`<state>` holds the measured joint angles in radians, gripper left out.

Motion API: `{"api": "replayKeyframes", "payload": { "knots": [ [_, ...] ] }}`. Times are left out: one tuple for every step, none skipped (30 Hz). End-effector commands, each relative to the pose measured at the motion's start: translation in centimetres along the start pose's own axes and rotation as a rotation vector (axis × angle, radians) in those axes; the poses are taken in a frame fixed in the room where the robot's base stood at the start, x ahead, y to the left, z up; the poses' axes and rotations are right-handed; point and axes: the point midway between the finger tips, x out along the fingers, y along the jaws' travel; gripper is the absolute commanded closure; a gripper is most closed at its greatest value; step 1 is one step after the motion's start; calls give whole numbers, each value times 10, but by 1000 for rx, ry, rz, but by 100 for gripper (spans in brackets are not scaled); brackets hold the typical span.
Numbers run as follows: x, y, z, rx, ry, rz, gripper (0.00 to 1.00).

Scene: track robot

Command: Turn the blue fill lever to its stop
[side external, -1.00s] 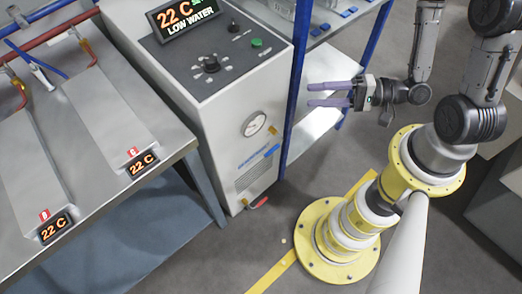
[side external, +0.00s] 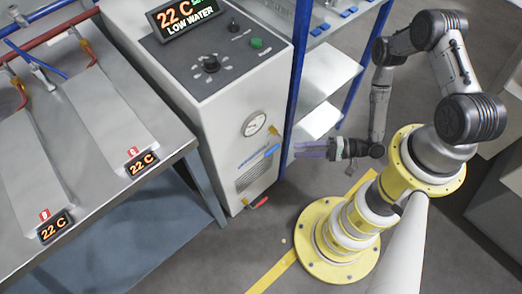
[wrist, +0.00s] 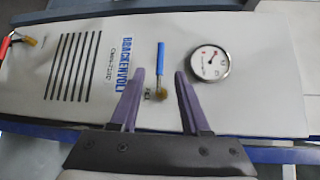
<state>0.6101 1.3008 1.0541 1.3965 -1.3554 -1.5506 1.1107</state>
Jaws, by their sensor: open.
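The blue fill lever (wrist: 160,58) is a slim blue handle on a brass valve, on the cabinet's white face beside a round gauge (wrist: 209,65). It also shows small in the side view (side external: 272,150), below the gauge. My gripper (wrist: 158,76) is open and empty. In the wrist view its two purple fingers lie to either side of the lever's line, with the brass fitting between them. In the side view my gripper (side external: 298,150) is just right of the lever, apparently short of it; contact cannot be told.
The cabinet's display (side external: 187,18) reads 22 C, LOW WATER. A red-handled valve (side external: 257,203) sits low on the cabinet. A blue rack post (side external: 293,95) and metal shelves (side external: 325,75) stand close behind my gripper. A steel bench (side external: 115,110) is at left.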

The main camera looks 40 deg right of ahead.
Motion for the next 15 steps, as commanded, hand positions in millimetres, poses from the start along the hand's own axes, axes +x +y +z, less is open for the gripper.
{"api": "replayKeyframes", "payload": {
  "knots": [
    [4, 0, 1, -1, -5, 1, 53],
    [6, 0, 1, -2, -5, 2, 53],
    [9, 0, 1, -2, -6, 1, 53],
    [12, 0, 1, -2, -6, 1, 53],
    [14, 0, 1, -2, -7, 1, 53],
    [18, 0, 1, -2, -6, 1, 53],
    [21, 0, 2, -2, -8, 0, 53],
    [24, 0, 2, -3, -7, 0, 53],
    [28, 0, 2, -4, -7, 0, 53],
    [31, 0, 2, -3, -7, 1, 53],
    [34, 0, 2, -2, -7, 1, 53],
    [38, 0, 2, -2, -7, 2, 53],
    [41, 0, 2, -2, -7, 1, 53],
    [44, 0, 2, -2, -7, 1, 53],
    [48, 0, 2, -2, -7, 1, 53]
  ]
}}
